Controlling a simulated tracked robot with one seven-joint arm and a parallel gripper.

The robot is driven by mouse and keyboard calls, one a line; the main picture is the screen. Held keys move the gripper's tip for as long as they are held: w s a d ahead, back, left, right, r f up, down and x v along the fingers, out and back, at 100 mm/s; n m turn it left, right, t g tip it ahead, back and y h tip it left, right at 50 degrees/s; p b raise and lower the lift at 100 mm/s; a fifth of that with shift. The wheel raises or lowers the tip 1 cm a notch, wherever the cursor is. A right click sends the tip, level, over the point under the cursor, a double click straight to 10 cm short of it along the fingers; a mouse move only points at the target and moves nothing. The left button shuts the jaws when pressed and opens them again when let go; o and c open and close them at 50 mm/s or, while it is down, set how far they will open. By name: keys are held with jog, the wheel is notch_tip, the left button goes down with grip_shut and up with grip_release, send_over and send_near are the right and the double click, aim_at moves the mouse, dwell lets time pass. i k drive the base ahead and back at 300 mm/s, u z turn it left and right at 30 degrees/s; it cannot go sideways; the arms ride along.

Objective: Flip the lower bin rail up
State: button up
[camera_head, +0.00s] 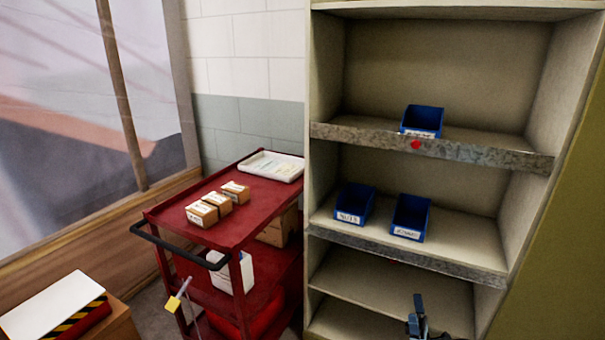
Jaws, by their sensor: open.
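The lower bin rail (400,254) is a grey metal strip along the front edge of the middle shelf. It sits low, and the labels of the two blue bins behind it, the left bin (354,204) and the right bin (411,217), show fully above it. A small trace of red shows at its lower edge near the middle. My gripper (418,312) is at the bottom of the view, below the rail and in front of the lower shelves. It is open, with nothing seen in it, and apart from the rail in the picture.
The upper bin rail (475,153), with a red knob (416,145), runs below a single blue bin (422,121). A red cart (250,210) with small boxes stands left of the shelf unit. A box with a striped item (78,318) is at lower left.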

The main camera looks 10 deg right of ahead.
aim_at(395, 255)
jog(key=k, duration=0.95)
jog(key=u, duration=0.05)
